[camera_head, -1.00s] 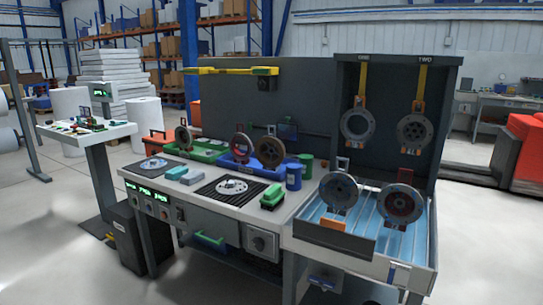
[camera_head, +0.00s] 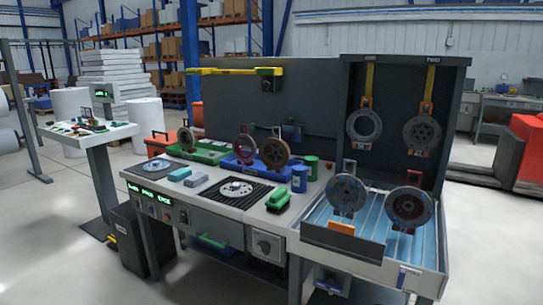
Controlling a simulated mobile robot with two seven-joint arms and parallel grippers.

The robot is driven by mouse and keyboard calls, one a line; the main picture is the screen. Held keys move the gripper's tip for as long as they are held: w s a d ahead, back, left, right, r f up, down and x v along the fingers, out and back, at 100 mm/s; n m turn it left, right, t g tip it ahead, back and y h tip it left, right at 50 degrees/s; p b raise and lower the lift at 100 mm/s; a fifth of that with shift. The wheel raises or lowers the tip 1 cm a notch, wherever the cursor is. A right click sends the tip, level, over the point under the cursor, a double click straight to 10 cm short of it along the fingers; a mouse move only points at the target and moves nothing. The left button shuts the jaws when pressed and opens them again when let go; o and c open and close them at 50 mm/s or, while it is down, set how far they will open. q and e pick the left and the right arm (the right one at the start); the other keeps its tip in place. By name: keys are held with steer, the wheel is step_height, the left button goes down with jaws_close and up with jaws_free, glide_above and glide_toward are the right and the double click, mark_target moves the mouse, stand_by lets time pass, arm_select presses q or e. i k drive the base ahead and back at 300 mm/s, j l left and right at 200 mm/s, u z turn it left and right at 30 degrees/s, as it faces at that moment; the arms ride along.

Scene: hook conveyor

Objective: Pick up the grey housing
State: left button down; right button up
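Several round grey parts are in view, and I cannot tell which one the task calls the grey housing. A grey ring (camera_head: 350,138) hangs from the left yellow strap hook, and a grey disc with holes (camera_head: 413,144) hangs from the right one. In the blue-lined tray (camera_head: 340,262) stand a grey disc (camera_head: 347,177) and a grey disc with a dark red centre (camera_head: 391,203). A flat grey disc (camera_head: 236,188) lies on the black slatted plate, and another disc (camera_head: 151,166) lies on the bench at left. Neither gripper shows.
A blue canister (camera_head: 299,179), a green block (camera_head: 278,201) and a teal-grey block (camera_head: 196,180) sit on the bench. Floor in front is clear.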

mark_target(274, 153)
steer(key=i+j, duration=0.35)
steer(key=j, duration=0.2)
steer(key=i+j+u, duration=0.15)
steer(key=i+j, duration=0.2)
steer(key=j, duration=0.2)
steer(key=i+j, duration=0.4)
steer(key=j, duration=0.15)
steer(key=u, duration=0.05)
